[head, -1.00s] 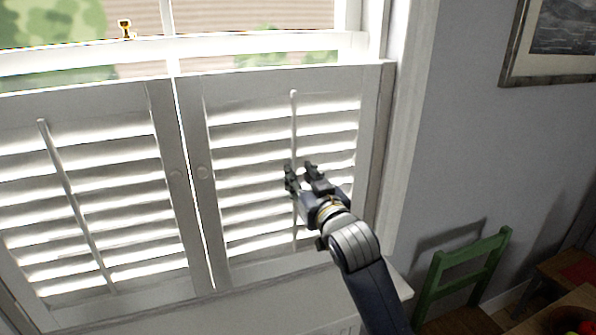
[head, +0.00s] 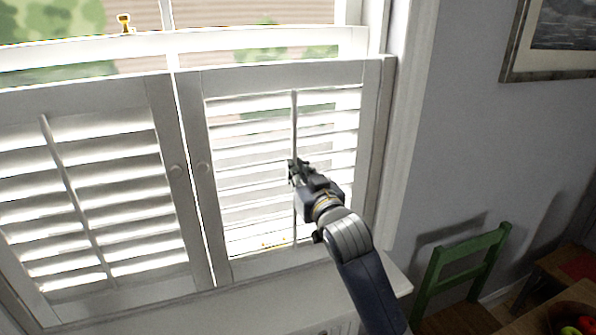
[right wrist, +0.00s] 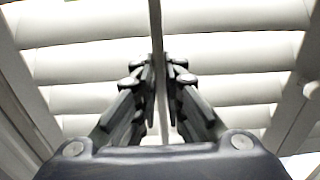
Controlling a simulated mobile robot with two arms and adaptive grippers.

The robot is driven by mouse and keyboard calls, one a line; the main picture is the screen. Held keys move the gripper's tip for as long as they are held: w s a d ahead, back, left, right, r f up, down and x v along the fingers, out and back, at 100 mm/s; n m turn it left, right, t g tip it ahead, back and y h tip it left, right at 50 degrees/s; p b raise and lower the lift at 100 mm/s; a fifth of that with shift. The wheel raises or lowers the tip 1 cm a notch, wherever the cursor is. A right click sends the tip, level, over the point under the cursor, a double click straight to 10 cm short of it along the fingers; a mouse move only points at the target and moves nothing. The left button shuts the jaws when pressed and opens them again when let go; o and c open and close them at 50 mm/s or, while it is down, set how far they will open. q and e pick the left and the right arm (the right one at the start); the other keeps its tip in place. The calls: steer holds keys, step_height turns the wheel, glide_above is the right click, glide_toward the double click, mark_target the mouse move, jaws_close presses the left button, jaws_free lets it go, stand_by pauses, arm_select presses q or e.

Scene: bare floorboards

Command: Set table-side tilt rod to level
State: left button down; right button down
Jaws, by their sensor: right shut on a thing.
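The right shutter panel carries the table-side tilt rod (head: 295,122), a thin upright bar in front of its slats (head: 240,150). These slats stand near level, with wide bright gaps and greenery showing between them. My right gripper (head: 294,172) is shut on the rod at about its middle. In the right wrist view the rod (right wrist: 157,45) runs down between the two fingers (right wrist: 159,78). The left panel's tilt rod (head: 70,190) stands in front of slats (head: 130,195) that are tilted more closed. My left gripper is not in view.
A green chair (head: 465,258) stands at the lower right, beside a table edge with a bowl of fruit (head: 572,322). A framed picture (head: 558,40) hangs on the right wall. A sill (head: 395,280) runs below the shutters.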

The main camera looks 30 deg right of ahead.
step_height(320, 180, down, 2)
steer(key=shift+f, duration=0.15)
steer(key=c, duration=1.7)
jaws_free()
steer(key=v, duration=0.7)
steer(key=shift+s, duration=0.25)
steer(key=shift+f, duration=0.1)
